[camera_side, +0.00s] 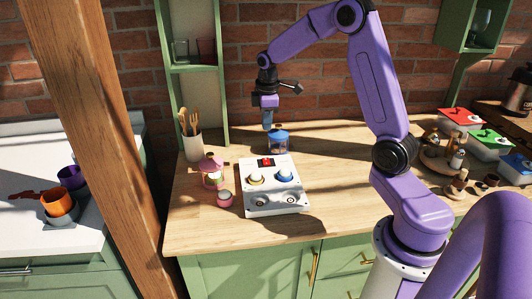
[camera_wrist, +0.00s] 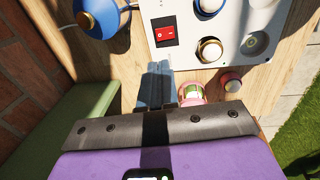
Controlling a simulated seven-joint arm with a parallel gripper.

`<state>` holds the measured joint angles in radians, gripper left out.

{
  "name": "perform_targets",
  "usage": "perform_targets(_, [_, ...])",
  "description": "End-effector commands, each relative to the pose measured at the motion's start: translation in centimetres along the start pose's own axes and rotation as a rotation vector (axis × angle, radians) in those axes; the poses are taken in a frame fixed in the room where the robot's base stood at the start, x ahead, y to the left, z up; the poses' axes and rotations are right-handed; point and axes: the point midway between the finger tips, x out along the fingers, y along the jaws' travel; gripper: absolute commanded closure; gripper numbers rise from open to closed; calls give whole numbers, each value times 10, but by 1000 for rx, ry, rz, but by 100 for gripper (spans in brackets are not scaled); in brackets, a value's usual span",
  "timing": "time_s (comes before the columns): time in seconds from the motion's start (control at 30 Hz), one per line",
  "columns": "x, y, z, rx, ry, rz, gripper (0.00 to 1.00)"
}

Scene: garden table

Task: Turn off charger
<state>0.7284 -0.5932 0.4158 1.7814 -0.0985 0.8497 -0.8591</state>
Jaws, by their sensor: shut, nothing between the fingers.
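The charger is a white box (camera_side: 270,200) on the wooden counter, with a red rocker switch (camera_side: 265,162) near its back edge and a yellow and a blue knob or plug on top. In the wrist view the red switch (camera_wrist: 165,34) shows on the white panel (camera_wrist: 192,60), ahead of my fingers. I cannot tell the switch's position. My gripper (camera_side: 267,125) is shut and empty, pointing down above the counter behind the charger, apart from it. In the wrist view its fingertips (camera_wrist: 158,68) are together, near the panel's edge below the switch.
A blue lidded jar (camera_side: 279,142) stands just behind the charger. A pink lantern-like jar (camera_side: 211,171) and a small pink pot (camera_side: 224,198) stand at its left. A utensil holder (camera_side: 192,143) and green shelf (camera_side: 192,68) are behind left. The counter (camera_side: 335,190) right of the charger is clear.

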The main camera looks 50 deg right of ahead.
Motion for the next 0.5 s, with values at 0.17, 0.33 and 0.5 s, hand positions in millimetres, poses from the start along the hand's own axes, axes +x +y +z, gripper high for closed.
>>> perform_targets(0.17, [31, -1, 0, 0, -3, -4, 100])
perform_targets(0.33, [64, -1, 0, -1, -3, -4, 100])
perform_targets(0.5, [94, -1, 0, -1, -2, -3, 100])
